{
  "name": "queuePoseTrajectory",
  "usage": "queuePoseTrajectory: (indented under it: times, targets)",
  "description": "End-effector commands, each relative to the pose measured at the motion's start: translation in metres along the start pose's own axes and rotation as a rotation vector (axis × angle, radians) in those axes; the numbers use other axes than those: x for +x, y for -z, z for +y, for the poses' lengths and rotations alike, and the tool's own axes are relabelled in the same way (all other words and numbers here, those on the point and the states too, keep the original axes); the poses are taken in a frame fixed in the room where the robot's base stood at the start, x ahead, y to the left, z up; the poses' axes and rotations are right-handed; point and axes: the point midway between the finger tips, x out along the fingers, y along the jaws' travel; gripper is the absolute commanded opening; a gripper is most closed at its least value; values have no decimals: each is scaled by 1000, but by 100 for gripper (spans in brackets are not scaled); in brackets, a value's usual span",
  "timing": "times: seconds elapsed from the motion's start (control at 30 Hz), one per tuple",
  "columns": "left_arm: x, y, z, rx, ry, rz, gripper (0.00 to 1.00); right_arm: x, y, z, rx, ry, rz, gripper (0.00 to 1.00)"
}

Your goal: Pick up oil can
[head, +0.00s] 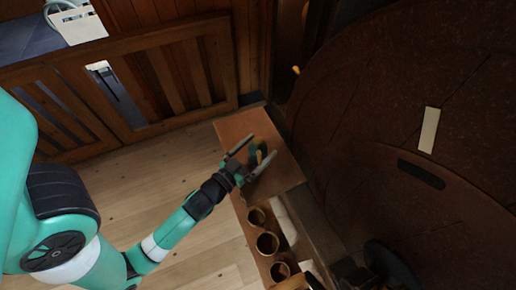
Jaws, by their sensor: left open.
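A small dark green object with a yellow-orange part, seemingly the oil can (257,147), stands on the far part of a brown wooden bench top (232,130). My left gripper (262,147) reaches in from the lower left. Its two fingers are spread, one on the far left side of the can and one on its near right side. The can shows between them, and part of it is hidden by the gripper. I cannot tell whether a finger touches it. My right gripper is not in view.
Several round wooden cups or holes (267,243) line the near part of the bench, beside pale rolls (286,217). A large dark round form (430,130) fills the right. A wooden panelled wall (150,85) stands behind. The plank floor (150,180) left of the bench is clear.

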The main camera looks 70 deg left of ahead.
Motion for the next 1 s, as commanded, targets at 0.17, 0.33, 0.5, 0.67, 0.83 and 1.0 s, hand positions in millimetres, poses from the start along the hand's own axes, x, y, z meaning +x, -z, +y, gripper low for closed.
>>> queuePoseTrajectory:
  times: [0.17, 0.33, 0.5, 0.67, 0.83, 1.0]
  targets:
    - [0, -1, 0, 0, 0, -1, 86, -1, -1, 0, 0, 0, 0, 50]
    - [-1, -1, 0, 0, 0, -1, 55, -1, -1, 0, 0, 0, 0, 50]
    - [-1, 0, 0, 0, 0, -1, 24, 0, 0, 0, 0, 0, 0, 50]
    - [-1, 0, 0, 0, 0, 2, 18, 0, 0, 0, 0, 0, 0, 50]
    - [-1, 4, 0, 0, -1, 2, 18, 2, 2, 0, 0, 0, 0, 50]
    - [0, 21, 1, 0, -3, 2, 18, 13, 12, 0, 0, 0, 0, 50]
